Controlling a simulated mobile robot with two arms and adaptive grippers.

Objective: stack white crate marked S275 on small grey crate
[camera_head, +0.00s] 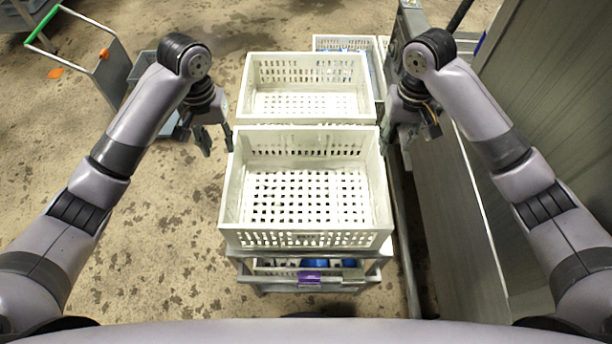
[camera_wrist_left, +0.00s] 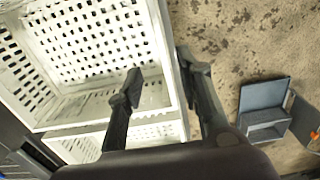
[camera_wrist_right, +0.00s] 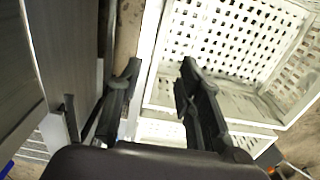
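Two open white crates stand one behind the other in the head view: a near one (camera_head: 305,240) and a far one (camera_head: 310,122). I cannot read S275 on either. My left gripper (camera_head: 218,150) is open near the left side of the near crate; in the left wrist view its fingers (camera_wrist_left: 160,85) lie either side of the crate wall. My right gripper (camera_head: 408,140) is open at the right side; its fingers (camera_wrist_right: 157,88) likewise lie either side of a wall. Neither is closed on it. A small grey crate (camera_wrist_left: 262,103) appears at right in the left wrist view.
Under the near crate is a grey cart (camera_head: 308,285) holding blue items and a purple tag. A trolley with a green handle (camera_head: 42,25) stands at the back left. A grey metal panel (camera_head: 545,130) closes off the right side.

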